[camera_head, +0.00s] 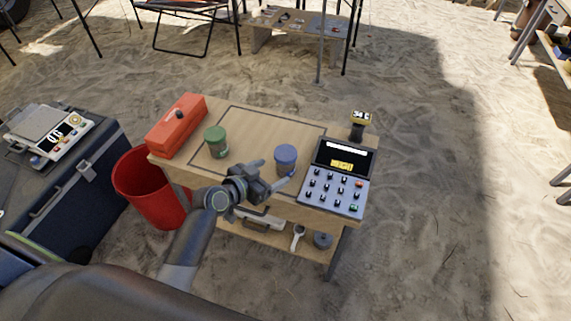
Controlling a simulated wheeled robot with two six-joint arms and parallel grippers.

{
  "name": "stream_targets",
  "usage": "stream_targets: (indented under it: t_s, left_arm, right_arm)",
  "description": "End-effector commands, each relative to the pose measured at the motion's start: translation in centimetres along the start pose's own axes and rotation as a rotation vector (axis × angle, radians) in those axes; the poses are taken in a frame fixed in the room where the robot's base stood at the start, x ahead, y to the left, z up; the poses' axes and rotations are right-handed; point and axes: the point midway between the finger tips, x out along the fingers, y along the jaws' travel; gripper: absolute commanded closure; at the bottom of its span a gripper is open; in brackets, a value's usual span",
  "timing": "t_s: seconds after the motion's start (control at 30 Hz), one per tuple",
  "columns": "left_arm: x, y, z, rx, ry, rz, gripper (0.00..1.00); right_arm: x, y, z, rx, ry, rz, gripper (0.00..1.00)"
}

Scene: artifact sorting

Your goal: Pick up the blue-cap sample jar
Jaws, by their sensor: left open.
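The blue-cap sample jar (286,158) stands upright on the wooden table (254,122), left of the keypad device. A green-cap jar (216,142) stands upright to its left. My left gripper (275,172) is at the table's front edge, just in front and to the left of the blue-cap jar. Its fingers are spread apart, one behind to the left and one reaching right below the jar. Nothing shows between them, and I cannot tell whether a finger touches the jar. My right gripper is not in view.
A red toolbox (176,127) sits at the table's left end. The keypad device (336,177) and a small display (359,124) stand at the right. A red bucket (150,190) and a dark case with a scale (50,134) are left of the table. Sand is open to the right.

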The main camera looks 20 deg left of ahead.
Motion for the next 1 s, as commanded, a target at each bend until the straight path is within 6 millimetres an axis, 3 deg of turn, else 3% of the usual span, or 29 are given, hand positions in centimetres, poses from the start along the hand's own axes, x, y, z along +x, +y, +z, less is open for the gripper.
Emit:
stream_targets:
  t_s: [0.1, 0.37, 0.7, 1.0]
  left_arm:
    - [1.5, 0.0, 0.0, -0.001, 0.0, 0.001, 0.26]
    - [3.0, -0.1, -0.2, -0.001, 0.001, 0.0, 0.26]
    - [7.0, -0.3, -0.6, -0.001, 0.0, 0.0, 0.26]
    - [7.4, -0.3, -0.6, -0.001, -0.001, -0.001, 0.26]
  right_arm:
    - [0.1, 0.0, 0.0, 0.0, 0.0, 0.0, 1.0]
    - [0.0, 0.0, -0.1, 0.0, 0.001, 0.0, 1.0]
    - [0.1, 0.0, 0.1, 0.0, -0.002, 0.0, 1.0]
    - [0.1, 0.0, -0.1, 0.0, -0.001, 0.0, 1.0]
